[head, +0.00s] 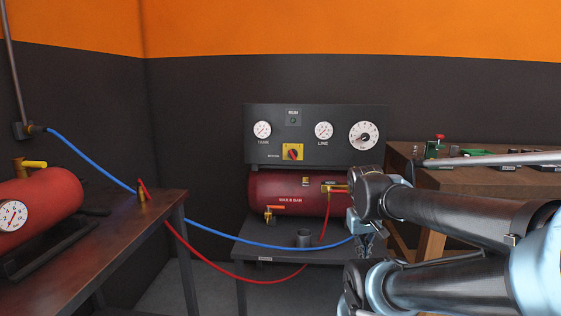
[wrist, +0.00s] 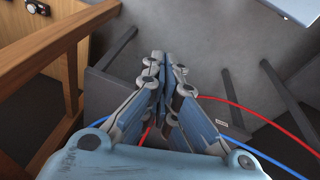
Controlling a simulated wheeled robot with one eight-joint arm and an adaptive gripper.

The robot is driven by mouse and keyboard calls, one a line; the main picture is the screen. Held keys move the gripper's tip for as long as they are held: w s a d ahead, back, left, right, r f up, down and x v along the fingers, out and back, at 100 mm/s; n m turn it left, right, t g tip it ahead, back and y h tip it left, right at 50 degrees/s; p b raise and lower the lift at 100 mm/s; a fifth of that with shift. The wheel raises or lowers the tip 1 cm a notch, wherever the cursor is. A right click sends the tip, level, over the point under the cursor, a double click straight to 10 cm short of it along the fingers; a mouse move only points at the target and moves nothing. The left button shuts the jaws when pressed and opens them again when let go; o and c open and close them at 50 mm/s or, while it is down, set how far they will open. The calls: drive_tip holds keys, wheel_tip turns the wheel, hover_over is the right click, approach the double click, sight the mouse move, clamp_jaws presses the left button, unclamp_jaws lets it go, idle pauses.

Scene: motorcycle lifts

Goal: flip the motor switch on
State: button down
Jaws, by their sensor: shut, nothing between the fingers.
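The motor switch (head: 292,152) is a red rotary knob on a yellow plate, low on the dark gauge panel (head: 280,125) in the head view. The knob looks tilted, but its exact setting is too small to read. My gripper (head: 368,243) is right of and below the switch, apart from it, by the right end of the red tank. In the wrist view my gripper (wrist: 163,62) points down over the small dark table, its fingers together and empty. The switch is not in the wrist view.
A red tank (head: 285,196) with brass valves sits under the panel on a small dark table (head: 262,246). Blue (head: 270,244) and red (head: 270,281) hoses cross in front. A wooden bench (head: 470,178) stands right; another table (head: 100,235) with a red tank stands left.

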drive_tip(key=w+a+r+n+t+h, duration=0.3)
drive_tip(key=w+r+n+h, duration=0.15)
drive_tip(key=w, duration=0.85)
drive_tip(key=w+a+r+n+t+h, duration=0.2)
drive_tip(key=w+r+n+h, duration=0.3)
drive_tip(key=w, duration=0.7)
drive_tip(key=w+a+r+n+t, duration=0.25)
drive_tip(key=w+a+t, duration=0.35)
drive_tip(key=a, duration=0.6)
drive_tip(key=a+n+t, duration=0.3)
drive_tip(key=a+t, duration=0.1)
drive_tip(key=a, duration=1.4)
drive_tip(key=shift+s+r+t, duration=0.2)
drive_tip(key=shift+s+t, duration=0.2)
drive_tip(key=shift+s, duration=0.05)
drive_tip(key=shift+h, duration=0.25)
